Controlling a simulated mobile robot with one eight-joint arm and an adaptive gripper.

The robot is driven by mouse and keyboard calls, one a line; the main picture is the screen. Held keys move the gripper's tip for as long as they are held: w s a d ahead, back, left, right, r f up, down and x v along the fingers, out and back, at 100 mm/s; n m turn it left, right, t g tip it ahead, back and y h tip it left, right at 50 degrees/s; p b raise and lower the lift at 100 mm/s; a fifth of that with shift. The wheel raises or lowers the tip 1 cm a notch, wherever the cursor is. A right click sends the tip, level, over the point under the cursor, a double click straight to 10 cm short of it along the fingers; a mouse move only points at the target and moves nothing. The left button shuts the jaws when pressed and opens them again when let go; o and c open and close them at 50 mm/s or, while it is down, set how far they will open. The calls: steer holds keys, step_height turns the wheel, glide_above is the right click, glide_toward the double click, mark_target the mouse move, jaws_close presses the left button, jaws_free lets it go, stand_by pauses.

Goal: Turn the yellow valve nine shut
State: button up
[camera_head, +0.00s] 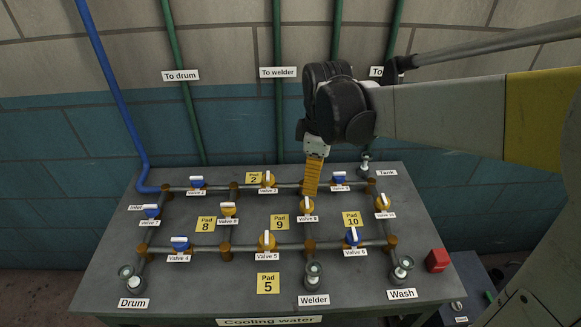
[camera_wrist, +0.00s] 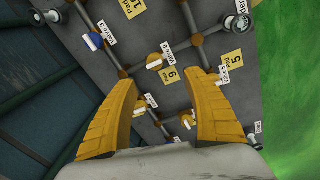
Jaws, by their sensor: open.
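The yellow valve nine (camera_head: 307,206) sits on the short pipe in the middle of the grey panel, between Pad 9 and Pad 10. Its white handle seems to lie along that pipe. In the wrist view the valve (camera_wrist: 154,62) shows beyond my fingers, between them and a little left of centre. My gripper (camera_head: 312,190) points down just behind and above the valve, apart from it. In the wrist view its yellow fingers (camera_wrist: 172,80) are spread wide with nothing between them. In the head view the fingers hide part of the pipe behind the valve.
Other yellow and blue valves surround it, such as valve five (camera_head: 267,241), valve six (camera_head: 352,237) and valve ten (camera_head: 382,202). The Welder outlet (camera_head: 313,275) stands in front. A red block (camera_head: 437,260) is at the panel's right edge. Pipes rise on the wall behind.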

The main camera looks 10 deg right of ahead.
mark_target(307, 201)
steer(key=w+f+n+g, duration=0.1)
steer(key=w+f+n, duration=0.2)
steer(key=shift+w+f, duration=0.25)
steer(key=shift+f, duration=0.05)
step_height(307, 201, down, 10)
steer(key=b, duration=0.4)
steer(key=shift+f, duration=0.2)
steer(key=shift+c, duration=0.2)
steer(key=c, duration=1.2)
